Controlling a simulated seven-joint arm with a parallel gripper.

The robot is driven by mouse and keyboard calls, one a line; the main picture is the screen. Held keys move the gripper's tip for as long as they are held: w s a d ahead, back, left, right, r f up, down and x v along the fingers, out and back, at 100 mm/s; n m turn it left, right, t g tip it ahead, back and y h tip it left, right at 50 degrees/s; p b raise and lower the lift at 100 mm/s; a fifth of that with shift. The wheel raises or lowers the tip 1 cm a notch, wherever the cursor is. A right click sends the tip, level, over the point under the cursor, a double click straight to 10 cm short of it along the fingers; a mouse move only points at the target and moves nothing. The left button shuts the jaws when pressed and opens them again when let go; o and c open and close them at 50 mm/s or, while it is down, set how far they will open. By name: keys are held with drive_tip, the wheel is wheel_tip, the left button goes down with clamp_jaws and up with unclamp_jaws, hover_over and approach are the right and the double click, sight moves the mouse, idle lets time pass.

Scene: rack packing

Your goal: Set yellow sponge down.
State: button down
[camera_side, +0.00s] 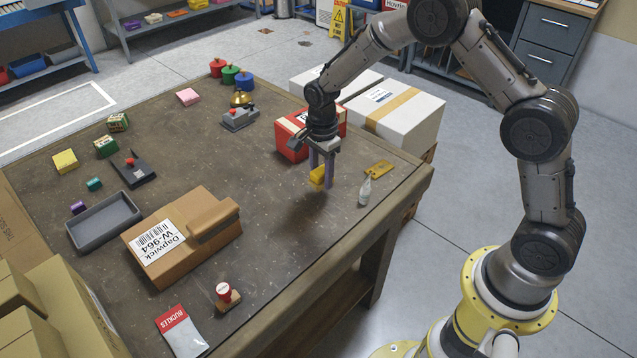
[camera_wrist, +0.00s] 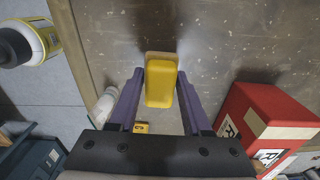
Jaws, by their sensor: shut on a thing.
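The yellow sponge (camera_side: 317,177) is held between the purple fingers of my gripper (camera_side: 322,176) above the right part of the brown table (camera_side: 240,165). A dark shadow lies on the table below it, so it looks apart from the surface. In the wrist view the yellow sponge (camera_wrist: 161,84) sits upright in the picture between the two fingertips of my gripper (camera_wrist: 160,85), with a tan layer at its far end.
A red box (camera_side: 290,135) stands just behind my gripper. A small bottle (camera_side: 364,191) and a yellow tag (camera_side: 379,169) lie to the right. A cardboard box (camera_side: 180,235) and red stamp (camera_side: 226,293) are at the left and front. The table's middle is clear.

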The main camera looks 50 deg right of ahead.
sight(318, 184)
drive_tip(key=shift+w+f, duration=0.25)
drive_tip(key=shift+f, duration=0.1)
drive_tip(key=shift+w+f, duration=0.15)
drive_tip(key=shift+f, duration=0.65)
drive_tip(key=shift+w+f, duration=0.1)
drive_tip(key=shift+f, duration=0.7)
drive_tip(key=shift+f, duration=0.2)
drive_tip(key=shift+c, duration=1.7)
unclamp_jaws()
drive_tip(key=shift+r, duration=0.1)
